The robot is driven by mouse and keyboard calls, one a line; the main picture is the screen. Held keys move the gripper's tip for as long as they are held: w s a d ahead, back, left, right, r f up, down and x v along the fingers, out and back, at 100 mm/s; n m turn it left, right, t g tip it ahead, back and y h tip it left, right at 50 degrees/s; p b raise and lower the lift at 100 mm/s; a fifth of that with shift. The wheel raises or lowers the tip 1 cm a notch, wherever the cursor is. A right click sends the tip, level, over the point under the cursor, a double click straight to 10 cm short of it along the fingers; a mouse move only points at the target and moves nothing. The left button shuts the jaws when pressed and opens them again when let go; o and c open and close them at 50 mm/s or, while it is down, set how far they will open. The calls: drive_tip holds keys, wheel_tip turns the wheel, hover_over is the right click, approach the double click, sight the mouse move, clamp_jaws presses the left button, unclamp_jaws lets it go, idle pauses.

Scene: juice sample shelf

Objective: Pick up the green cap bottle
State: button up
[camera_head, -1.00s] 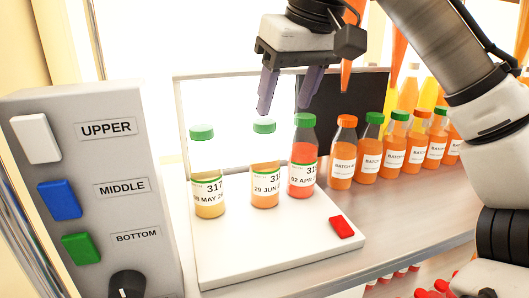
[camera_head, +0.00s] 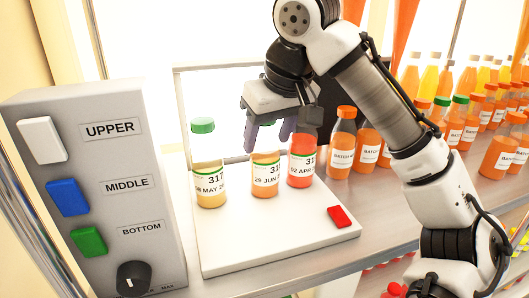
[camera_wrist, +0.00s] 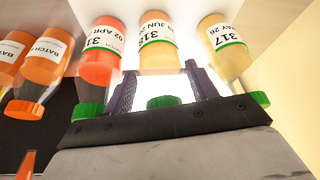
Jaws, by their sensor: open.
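Three green cap bottles stand upright on a white tray (camera_head: 280,249). The left bottle (camera_head: 210,182) holds yellow juice and shows its green cap. The middle bottle (camera_head: 265,174) holds orange-yellow juice; my gripper hides its cap in the head view. The right bottle (camera_head: 301,163) holds red-orange juice, its top also hidden. My gripper (camera_head: 268,145) is open, its fingers low around the upper part of the middle bottle. In the wrist view the middle bottle's green cap (camera_wrist: 163,101) lies between the two fingers (camera_wrist: 160,90). Contact cannot be told.
A grey panel (camera_head: 100,245) with white, blue and green buttons and a dark knob stands at the left. A red button (camera_head: 340,216) is on the tray's front right. Several orange bottles (camera_head: 367,150) crowd the shelf to the right.

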drive_tip(key=shift+x, duration=0.9)
drive_tip(key=c, duration=0.8)
drive_tip(key=shift+r, duration=0.15)
